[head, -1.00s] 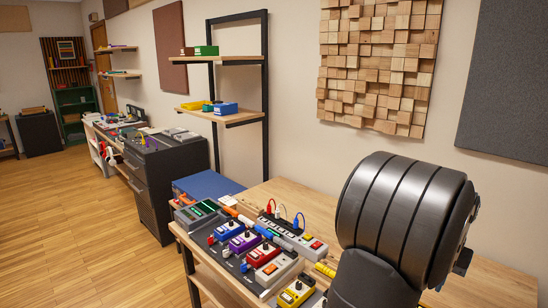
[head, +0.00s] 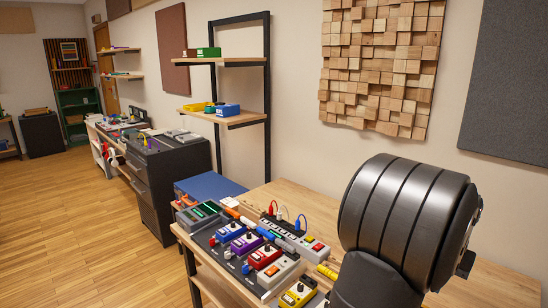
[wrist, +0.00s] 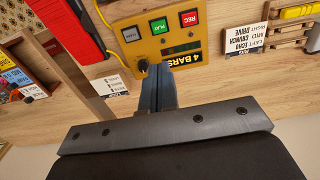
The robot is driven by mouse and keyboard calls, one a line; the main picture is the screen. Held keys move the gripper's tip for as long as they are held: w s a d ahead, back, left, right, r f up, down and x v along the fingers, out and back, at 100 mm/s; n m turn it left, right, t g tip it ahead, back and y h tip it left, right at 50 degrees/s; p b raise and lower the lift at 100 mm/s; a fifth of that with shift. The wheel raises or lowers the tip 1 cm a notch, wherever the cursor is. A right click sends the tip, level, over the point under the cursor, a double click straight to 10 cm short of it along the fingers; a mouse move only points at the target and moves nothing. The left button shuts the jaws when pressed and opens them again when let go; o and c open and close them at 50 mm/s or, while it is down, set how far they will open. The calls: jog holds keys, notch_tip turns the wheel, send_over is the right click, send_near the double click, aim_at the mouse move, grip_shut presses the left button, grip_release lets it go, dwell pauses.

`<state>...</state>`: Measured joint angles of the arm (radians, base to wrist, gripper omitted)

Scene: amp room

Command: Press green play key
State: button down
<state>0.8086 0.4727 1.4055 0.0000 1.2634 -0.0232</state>
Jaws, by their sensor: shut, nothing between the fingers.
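My gripper (wrist: 158,76) is shut and empty. In the picture its blue fingers lie below the green key, over the front edge of the yellow box near a black knob (wrist: 142,66). The green key is uncovered. I cannot tell the fingers' height above the box. In the head view my arm's dark wrist hides the gripper.
A red device (wrist: 66,22) lies left of the yellow box, and a white label card (wrist: 244,43) stands to its right. Several pedals, including a purple one (head: 243,243) and a yellow one (head: 298,293), crowd the wooden bench (head: 290,194). A wooden panel (head: 380,62) hangs behind.

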dwell(0.8)
notch_tip(320, 180, down, 7)
jog(key=s+m+t, duration=0.1)
jog(key=m+t, duration=0.8)
jog(key=m, duration=0.9)
jog(key=shift+s+m+h, duration=0.2)
jog(key=shift+m+h, duration=0.1)
jog(key=shift+m, duration=0.1)
jog(key=shift+f, duration=0.2)
jog(key=shift+f, duration=4.3)
jog(key=shift+f, duration=0.4)
